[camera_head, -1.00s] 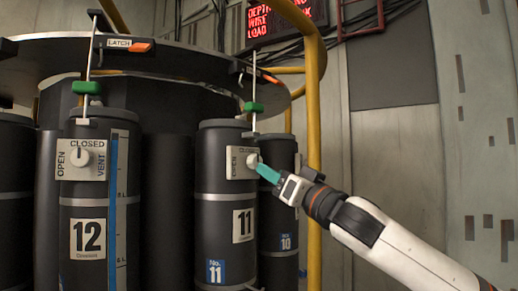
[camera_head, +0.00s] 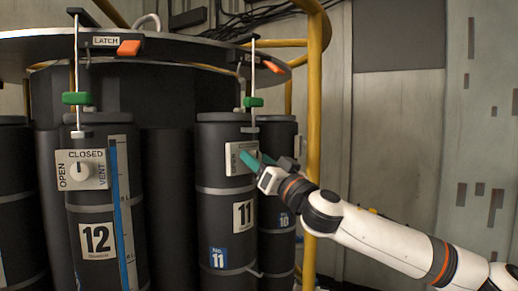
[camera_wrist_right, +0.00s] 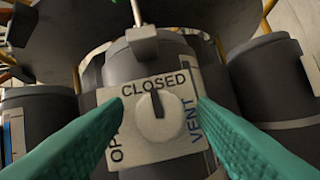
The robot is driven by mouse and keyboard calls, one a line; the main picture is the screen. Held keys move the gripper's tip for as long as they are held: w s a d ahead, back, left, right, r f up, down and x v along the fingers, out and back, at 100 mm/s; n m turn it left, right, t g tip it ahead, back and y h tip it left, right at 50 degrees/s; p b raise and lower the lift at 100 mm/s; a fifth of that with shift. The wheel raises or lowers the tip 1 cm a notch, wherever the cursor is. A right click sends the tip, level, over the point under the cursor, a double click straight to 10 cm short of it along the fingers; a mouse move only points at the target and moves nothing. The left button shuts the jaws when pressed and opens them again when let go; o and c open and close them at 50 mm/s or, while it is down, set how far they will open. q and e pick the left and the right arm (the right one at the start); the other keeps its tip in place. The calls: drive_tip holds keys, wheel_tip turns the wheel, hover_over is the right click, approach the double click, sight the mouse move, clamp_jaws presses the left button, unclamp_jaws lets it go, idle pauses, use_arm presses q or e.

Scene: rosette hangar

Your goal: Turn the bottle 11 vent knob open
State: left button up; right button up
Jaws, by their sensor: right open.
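Bottle 11 (camera_head: 212,205) is a dark grey cylinder with an "11" label, right of centre in the head view. Its white vent plate (camera_head: 234,158) is partly hidden there behind my right gripper (camera_head: 258,160). In the right wrist view the round white vent knob (camera_wrist_right: 163,118) sits on the plate, its dark mark pointing up at CLOSED. VENT is on the right and the partly covered OPEN on the left. My right gripper's teal fingers (camera_wrist_right: 141,128) are open, one on each side of the knob; I cannot tell whether they touch it. My left gripper is not in view.
Bottle 12 (camera_head: 85,215), with its own vent knob, stands to the left, and bottle 10 (camera_head: 284,240) stands close behind on the right. Green clips (camera_head: 253,102) and rods hang above from the round rack (camera_head: 160,47). A yellow post (camera_head: 314,120) stands right of the bottles.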

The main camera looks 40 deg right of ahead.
drive_tip(key=shift+w, duration=0.1)
drive_tip(key=shift+c, duration=0.3)
drive_tip(key=c, duration=0.9)
